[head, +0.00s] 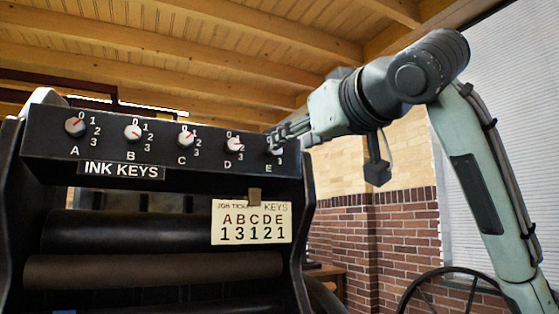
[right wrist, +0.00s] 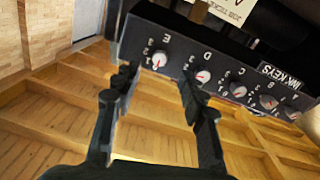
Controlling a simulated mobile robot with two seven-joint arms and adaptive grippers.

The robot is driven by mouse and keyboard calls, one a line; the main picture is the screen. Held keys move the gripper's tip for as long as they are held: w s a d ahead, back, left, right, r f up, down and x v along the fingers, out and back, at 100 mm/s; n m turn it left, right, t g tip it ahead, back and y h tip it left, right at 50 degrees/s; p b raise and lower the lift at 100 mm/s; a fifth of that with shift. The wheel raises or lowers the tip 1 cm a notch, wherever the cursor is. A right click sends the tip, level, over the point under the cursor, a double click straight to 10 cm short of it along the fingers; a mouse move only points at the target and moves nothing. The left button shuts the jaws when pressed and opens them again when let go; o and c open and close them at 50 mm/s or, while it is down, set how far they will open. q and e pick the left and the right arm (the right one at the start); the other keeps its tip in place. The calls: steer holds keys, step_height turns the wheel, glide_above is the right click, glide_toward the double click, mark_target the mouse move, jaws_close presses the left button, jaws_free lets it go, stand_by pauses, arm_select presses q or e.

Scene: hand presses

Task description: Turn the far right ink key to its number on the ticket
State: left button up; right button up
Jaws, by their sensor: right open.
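The far right ink key, E, is a white round knob with a red mark; it shows in the right wrist view (right wrist: 159,59). In the head view my right gripper (head: 283,134) covers most of it, and I cannot read its setting for certain. The job ticket (head: 251,222) reads A 1, B 3, C 1, D 2, E 1. My right gripper is open at the panel's right end; its two fingers also show in the right wrist view (right wrist: 157,79), with key E ahead between the tips, apart from them. My left gripper is not in view.
Key D (head: 234,144) is close on the left of key E, and keys C (head: 186,138), B (head: 132,132) and A (head: 75,126) follow along the black panel (head: 50,148). A dark roller (head: 130,232) lies below.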

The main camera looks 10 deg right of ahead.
steer(key=p+x, duration=0.1)
steer(key=x, duration=0.6)
steer(key=shift+w, duration=0.3)
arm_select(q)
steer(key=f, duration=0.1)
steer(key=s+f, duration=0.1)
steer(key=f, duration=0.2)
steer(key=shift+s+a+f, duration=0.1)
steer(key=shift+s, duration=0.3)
arm_select(e)
steer(key=shift+a, duration=0.1)
jaws_close()
